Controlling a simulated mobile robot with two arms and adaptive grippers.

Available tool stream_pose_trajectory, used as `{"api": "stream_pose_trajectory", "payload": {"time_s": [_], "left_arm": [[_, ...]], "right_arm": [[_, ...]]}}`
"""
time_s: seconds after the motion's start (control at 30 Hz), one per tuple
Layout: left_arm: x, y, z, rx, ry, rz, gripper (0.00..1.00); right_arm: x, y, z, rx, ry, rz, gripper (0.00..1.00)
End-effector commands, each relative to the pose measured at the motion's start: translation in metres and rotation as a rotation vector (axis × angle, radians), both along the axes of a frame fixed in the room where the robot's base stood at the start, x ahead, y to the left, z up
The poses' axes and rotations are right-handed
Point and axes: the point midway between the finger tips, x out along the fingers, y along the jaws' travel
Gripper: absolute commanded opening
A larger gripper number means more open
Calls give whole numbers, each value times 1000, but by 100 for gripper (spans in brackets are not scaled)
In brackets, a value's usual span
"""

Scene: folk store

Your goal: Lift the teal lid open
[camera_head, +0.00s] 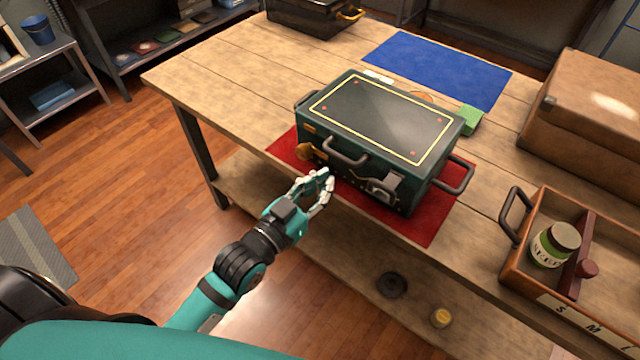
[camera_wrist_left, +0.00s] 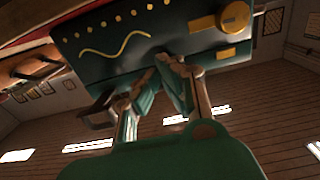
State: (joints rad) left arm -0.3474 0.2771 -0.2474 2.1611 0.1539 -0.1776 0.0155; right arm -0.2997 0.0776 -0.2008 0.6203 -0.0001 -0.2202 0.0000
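The teal lid (camera_head: 380,115) has a dark top with a yellow outline and lies closed on the teal case (camera_head: 390,195). A dark bar handle (camera_head: 345,158) is on the front. My left gripper (camera_head: 328,174) is just in front of the case, below and left of that handle. Its fingertips look drawn together, with nothing visible between them. In the left wrist view my left gripper (camera_wrist_left: 175,62) is before the case front (camera_wrist_left: 115,40), which bears a gold dial (camera_wrist_left: 235,16) and a wavy line. Contact with the case is unclear. My right gripper is out of view.
The case stands on a red mat (camera_head: 436,222) at the wooden table's (camera_head: 215,75) front edge. A silver latch (camera_head: 384,187) is on its front. A green block (camera_head: 470,119) is behind it. A wooden tray (camera_head: 515,268) and brown box (camera_head: 585,125) stand right. The table's left is clear.

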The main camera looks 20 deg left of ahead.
Motion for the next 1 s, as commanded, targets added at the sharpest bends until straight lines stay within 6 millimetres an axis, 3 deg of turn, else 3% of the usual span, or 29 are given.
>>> {"api": "stream_pose_trajectory", "payload": {"time_s": [1.0], "left_arm": [[29, -11, 0, 0, 0, 0, 0]], "right_arm": [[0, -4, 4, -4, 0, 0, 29]]}}
